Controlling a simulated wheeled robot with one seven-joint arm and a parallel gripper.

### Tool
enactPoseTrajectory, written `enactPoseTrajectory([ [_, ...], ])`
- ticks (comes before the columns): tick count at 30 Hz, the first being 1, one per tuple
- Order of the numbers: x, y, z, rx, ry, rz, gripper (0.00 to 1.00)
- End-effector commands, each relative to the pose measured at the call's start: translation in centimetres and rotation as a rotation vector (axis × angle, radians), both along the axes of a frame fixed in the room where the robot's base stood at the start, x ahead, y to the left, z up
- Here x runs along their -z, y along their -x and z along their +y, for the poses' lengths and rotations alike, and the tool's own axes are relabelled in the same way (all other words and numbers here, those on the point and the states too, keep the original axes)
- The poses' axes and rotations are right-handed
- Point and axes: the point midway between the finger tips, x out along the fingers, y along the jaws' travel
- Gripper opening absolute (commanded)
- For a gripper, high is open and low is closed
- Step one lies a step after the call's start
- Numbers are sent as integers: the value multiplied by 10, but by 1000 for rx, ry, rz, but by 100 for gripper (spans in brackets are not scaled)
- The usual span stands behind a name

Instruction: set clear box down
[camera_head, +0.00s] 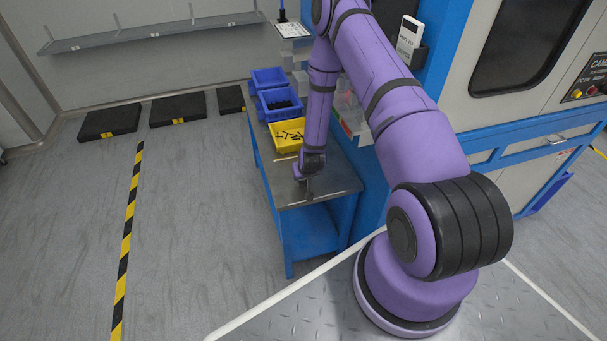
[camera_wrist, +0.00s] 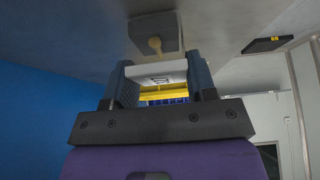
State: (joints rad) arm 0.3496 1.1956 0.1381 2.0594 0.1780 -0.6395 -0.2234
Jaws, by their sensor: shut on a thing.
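My gripper (camera_wrist: 162,88) points down over the near end of the steel tabletop (camera_head: 328,186). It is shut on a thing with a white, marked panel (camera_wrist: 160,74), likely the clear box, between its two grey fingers. Yellow and blue show just below the panel. A grey, see-through-looking square shape with a tan, knob-like piece lies beyond the fingertips; I cannot tell if it belongs to the box. In the head view my gripper (camera_head: 307,188) is small, and the box cannot be made out. Whether the box touches the table is hidden.
A yellow bin (camera_head: 287,148) with dark parts and two blue bins (camera_head: 279,117) stand farther back on the table. A blue cabinet wall (camera_wrist: 50,80) rises close beside the gripper. The near table end looks mostly clear. Black platforms (camera_head: 110,121) lie at the far wall.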

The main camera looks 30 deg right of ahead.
Motion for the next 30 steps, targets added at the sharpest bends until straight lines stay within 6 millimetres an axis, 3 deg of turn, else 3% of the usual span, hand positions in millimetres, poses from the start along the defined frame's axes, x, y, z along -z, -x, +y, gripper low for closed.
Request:
enactPoseTrajectory([
  [11, 4, -1, 1, 0, -1, -1, 28],
  [12, 3, -1, 1, -1, 0, -2, 61],
  [15, 3, -1, 1, -1, 0, -2, 77],
  [24, 1, -1, 1, -1, 0, -2, 77],
  [30, -19, 9, 4, -1, 0, -1, 77],
])
